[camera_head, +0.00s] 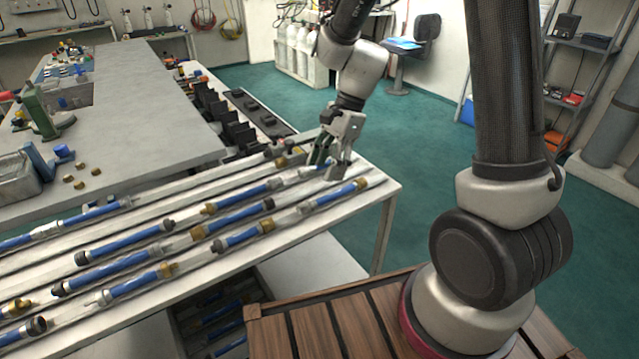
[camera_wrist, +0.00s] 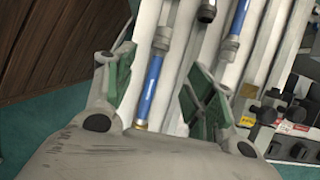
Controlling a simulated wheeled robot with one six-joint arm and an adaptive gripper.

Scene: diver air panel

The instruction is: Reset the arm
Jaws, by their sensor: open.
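My gripper (camera_head: 330,166) is at the far right end of the rack of blue tubes, low over the rack. It is open. In the wrist view its two green-padded fingers (camera_wrist: 165,85) stand apart, with a blue tube (camera_wrist: 150,85) with a brass end showing between and beyond them. I cannot tell whether the fingers touch that tube. In the head view the tube (camera_head: 312,171) is partly hidden by the fingers. My arm reaches down to the rack from above.
The white rack (camera_head: 385,187) holds several blue tubes with brass or dark fittings. Black holders (camera_head: 215,115) stand behind it. Green floor (camera_head: 430,140) lies open beyond the rack.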

